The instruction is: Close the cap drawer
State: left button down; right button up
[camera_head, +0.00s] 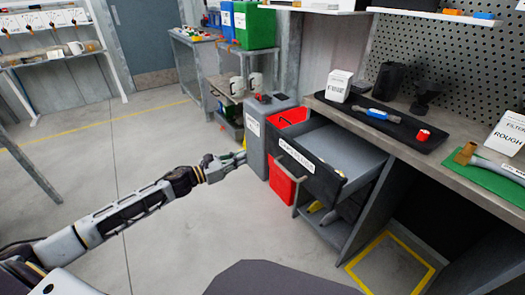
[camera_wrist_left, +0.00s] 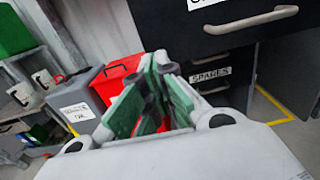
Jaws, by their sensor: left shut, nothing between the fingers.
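The cap drawer (camera_head: 318,172) is pulled out from under the workbench, with its grey inside showing. Its dark front has a white label and a pale bar handle (camera_head: 292,156). In the left wrist view the drawer front (camera_wrist_left: 180,25) fills the top right, with its handle (camera_wrist_left: 252,19) at the upper right. My left gripper (camera_head: 238,158) is shut and empty, left of the drawer front and apart from it. Its green finger pads (camera_wrist_left: 152,85) show in the left wrist view, below and left of the handle. My right gripper is not in view.
A grey bin (camera_head: 258,135) and a red bin (camera_head: 282,182) stand beside the drawer's left side. Below it is another drawer (camera_wrist_left: 208,77) labelled SPARES. The workbench (camera_head: 455,130) holds a black tray (camera_head: 390,124) and a green mat (camera_head: 490,182). The floor at left is clear.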

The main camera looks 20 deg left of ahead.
aim_at(269, 147)
pick_arm(q)
jog(key=shift+b+x, duration=0.75)
jog(key=shift+x, duration=3.4)
jog(key=shift+w+d, duration=0.4)
jog(key=shift+w, duration=0.1)
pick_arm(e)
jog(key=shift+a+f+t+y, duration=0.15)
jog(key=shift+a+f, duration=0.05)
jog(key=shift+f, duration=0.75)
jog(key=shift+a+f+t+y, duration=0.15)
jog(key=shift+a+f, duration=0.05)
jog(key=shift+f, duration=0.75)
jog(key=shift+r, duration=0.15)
pick_arm(q)
jog(key=shift+w+d, duration=0.1)
